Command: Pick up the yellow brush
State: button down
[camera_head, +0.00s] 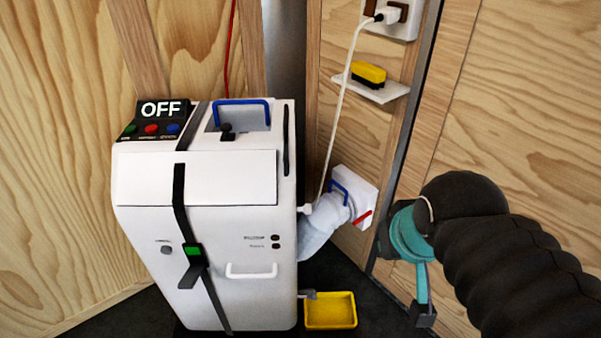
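The yellow brush (368,73) has a yellow top and dark bristles below. It lies on a small white shelf (376,88) on the wooden wall, at the upper right of the head view. My arm comes in from the lower right in a black ribbed sleeve with a teal part at its far end. My gripper (423,313) seems to be the dark piece below the thin teal link, low and to the right of the brush and well apart from it. Its fingers cannot be made out.
A white machine (230,228) with an "OFF" display (161,108) fills the middle. A white cable (344,100) hangs from a wall socket (397,17), passing left of the shelf. A ribbed hose (322,222) joins machine and wall. A yellow tray (330,310) sits low beside the machine.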

aim_at(371, 76)
jog(key=u, duration=0.05)
jog(key=k, duration=0.65)
jog(key=u, duration=0.4)
jog(key=i, duration=1.05)
jog(key=z, duration=0.75)
